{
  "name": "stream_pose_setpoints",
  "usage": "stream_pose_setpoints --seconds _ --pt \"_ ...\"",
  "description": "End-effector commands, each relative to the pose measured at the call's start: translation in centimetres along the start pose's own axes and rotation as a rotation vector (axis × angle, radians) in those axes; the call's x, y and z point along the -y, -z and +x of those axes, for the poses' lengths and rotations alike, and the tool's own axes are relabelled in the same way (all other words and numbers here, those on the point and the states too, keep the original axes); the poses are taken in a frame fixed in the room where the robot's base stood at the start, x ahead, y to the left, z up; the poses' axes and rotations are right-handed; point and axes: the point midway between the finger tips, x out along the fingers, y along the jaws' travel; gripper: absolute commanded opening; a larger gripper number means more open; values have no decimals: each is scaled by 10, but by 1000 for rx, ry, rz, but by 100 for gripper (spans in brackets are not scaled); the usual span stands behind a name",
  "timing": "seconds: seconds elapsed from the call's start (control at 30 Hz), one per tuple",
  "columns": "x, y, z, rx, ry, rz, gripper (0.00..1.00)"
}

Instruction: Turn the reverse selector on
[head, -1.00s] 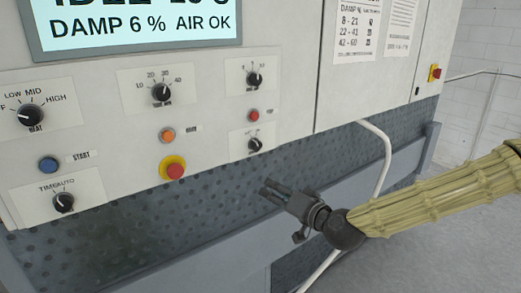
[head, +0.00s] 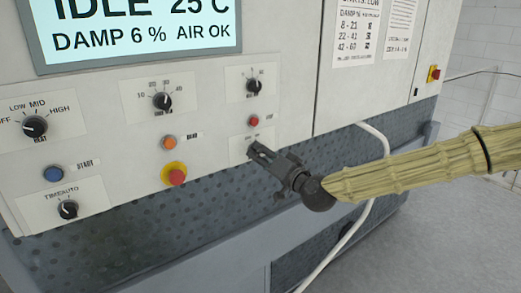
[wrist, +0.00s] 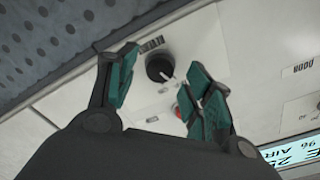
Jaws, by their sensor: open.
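The lower right selector is a small black knob (wrist: 157,66) with a pale pointer, on a pale label plate; its lettering is too small to read. In the wrist view it sits between the two teal-padded fingers of my gripper (wrist: 164,62), which are apart and at either side of it. I cannot tell whether they touch it. In the head view my gripper (head: 256,150) is in front of that plate (head: 237,147) and hides most of the knob.
Above it are a red button (head: 254,121) and another black knob (head: 253,86). To the left are an orange button (head: 170,142), a red and yellow emergency button (head: 175,175) and more knobs. A grey ledge and a white hose (head: 376,145) lie below and right.

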Motion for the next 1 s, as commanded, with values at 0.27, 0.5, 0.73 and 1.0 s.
stream_pose_setpoints --seconds 0.27,0.5,0.73,1.0 --pt "0 0 19 0 -1 0 51" --pt "0 0 20 -1 -1 0 51" --pt "-1 0 20 -1 -1 0 20" --pt "-3 0 19 -1 -3 5 5"
